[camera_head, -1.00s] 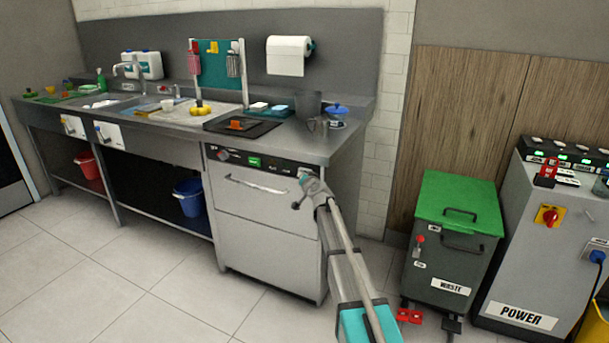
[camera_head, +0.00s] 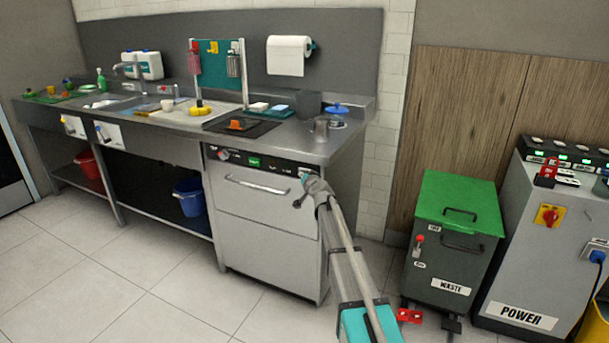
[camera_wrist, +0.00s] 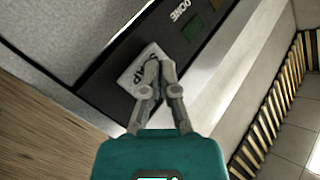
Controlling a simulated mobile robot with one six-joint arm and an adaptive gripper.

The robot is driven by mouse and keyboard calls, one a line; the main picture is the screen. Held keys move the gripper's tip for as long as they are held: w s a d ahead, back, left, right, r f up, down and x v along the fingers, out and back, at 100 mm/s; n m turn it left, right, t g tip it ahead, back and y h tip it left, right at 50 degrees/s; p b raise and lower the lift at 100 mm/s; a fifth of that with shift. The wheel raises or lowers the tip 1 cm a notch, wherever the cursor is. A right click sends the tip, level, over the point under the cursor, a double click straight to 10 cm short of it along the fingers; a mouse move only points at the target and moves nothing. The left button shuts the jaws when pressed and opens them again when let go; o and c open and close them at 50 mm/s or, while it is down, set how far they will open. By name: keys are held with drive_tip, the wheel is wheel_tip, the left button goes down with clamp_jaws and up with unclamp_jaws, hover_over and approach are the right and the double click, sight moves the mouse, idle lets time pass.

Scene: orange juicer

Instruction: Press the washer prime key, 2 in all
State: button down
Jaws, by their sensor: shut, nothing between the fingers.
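The steel washer (camera_head: 262,235) stands under the right end of the counter. Its dark control panel (camera_head: 231,157) runs along the top front, with a lit green display (camera_head: 254,162). My gripper (camera_head: 306,177) is at the panel's right end. In the wrist view my gripper (camera_wrist: 152,70) is shut and empty, its fingertips over a pale tag (camera_wrist: 137,76) lettered like SOAP, partly covered by the fingers. The word DONE and a green display (camera_wrist: 193,32) show farther along the panel (camera_wrist: 168,38). The prime key itself cannot be made out behind the fingers; contact cannot be told.
The washer's bar handle (camera_head: 257,185) lies left of my gripper. A green-lidded waste bin (camera_head: 455,225) and the power cabinet (camera_head: 535,250) stand to the right. Tiled floor in front is free.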

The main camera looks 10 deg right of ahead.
drive_tip(key=shift+w+d, duration=0.2)
drive_tip(key=shift+w, duration=0.15)
idle(0.6)
drive_tip(key=shift+s+a, duration=0.15)
drive_tip(key=shift+s, duration=0.05)
drive_tip(key=shift+s+a, duration=0.4)
drive_tip(key=shift+s, duration=0.2)
idle(0.5)
drive_tip(key=shift+s+a, duration=0.75)
drive_tip(key=shift+s, duration=0.3)
drive_tip(key=shift+s+a, duration=0.75)
drive_tip(key=shift+s, duration=0.25)
